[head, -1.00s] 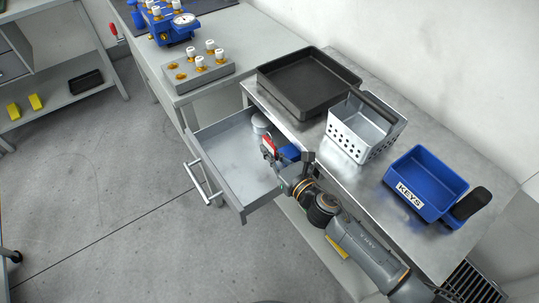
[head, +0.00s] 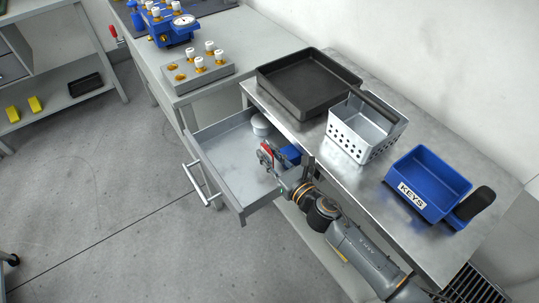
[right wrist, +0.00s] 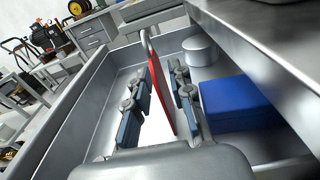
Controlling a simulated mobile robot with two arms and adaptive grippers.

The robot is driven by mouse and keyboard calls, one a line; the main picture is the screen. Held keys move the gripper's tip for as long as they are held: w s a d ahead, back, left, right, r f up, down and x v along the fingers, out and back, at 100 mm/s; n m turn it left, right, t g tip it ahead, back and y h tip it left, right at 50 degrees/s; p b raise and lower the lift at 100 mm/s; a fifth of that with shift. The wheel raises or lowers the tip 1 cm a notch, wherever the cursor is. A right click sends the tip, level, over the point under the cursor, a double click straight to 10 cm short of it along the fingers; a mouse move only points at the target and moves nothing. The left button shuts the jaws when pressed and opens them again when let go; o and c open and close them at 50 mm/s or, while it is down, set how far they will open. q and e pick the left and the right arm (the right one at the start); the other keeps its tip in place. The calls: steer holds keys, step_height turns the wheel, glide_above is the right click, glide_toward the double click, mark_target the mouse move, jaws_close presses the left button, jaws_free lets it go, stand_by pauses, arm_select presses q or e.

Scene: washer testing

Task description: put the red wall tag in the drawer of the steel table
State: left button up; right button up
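The red wall tag (right wrist: 160,85) stands on edge inside the open drawer (head: 218,152) of the steel table (head: 395,222), with a metal loop at its top. My right gripper (right wrist: 160,100) reaches down into the drawer with one finger on each side of the tag. The fingers look apart, with a visible gap on the tag's left side. In the head view the right gripper (head: 268,160) hides most of the tag. My left gripper is not in view.
In the drawer are a blue box (right wrist: 238,103) right of the gripper and a round pale container (right wrist: 200,50). On the tabletop stand a black tray (head: 300,85), a perforated basket (head: 358,140) and a blue KEYS bin (head: 412,196). The drawer's left part is clear.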

steer(key=shift+s+f, duration=0.1)
steer(key=shift+f, duration=0.35)
steer(key=shift+r+p, duration=0.7)
steer(key=shift+p, duration=0.15)
steer(key=b+v, duration=0.2)
steer(key=v, duration=0.9)
steer(key=shift+s+d+r, duration=0.2)
steer(key=shift+s+d, duration=0.05)
steer(key=shift+d, duration=0.05)
